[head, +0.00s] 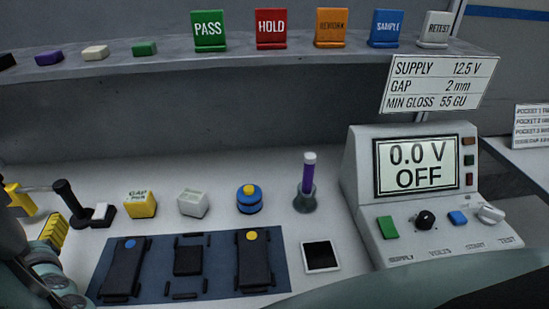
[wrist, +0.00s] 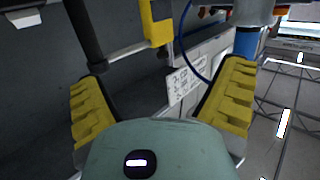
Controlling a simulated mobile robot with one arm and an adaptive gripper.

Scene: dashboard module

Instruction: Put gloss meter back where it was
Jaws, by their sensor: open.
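My gripper (wrist: 160,103) is open in the wrist view, with its two yellow ridged fingers wide apart and nothing between them. In the head view only part of it shows at the left edge, with a yellow ridged finger pad. No label marks the gloss meter. A small pale grey box (head: 192,203) on the bench could be it, but I cannot tell. It stands between a yellow block marked GAP (head: 140,204) and a blue and yellow round object (head: 249,199). My gripper is left of these and apart from them.
A dark blue mat (head: 208,262) bears black modules. A purple cylinder (head: 307,178) stands in a grey holder. A white-framed black square (head: 320,257) lies near the supply unit (head: 410,205), which reads 0.0 V OFF. Coloured tags (head: 271,29) line the shelf. A black-handled item (head: 70,203) stands at left.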

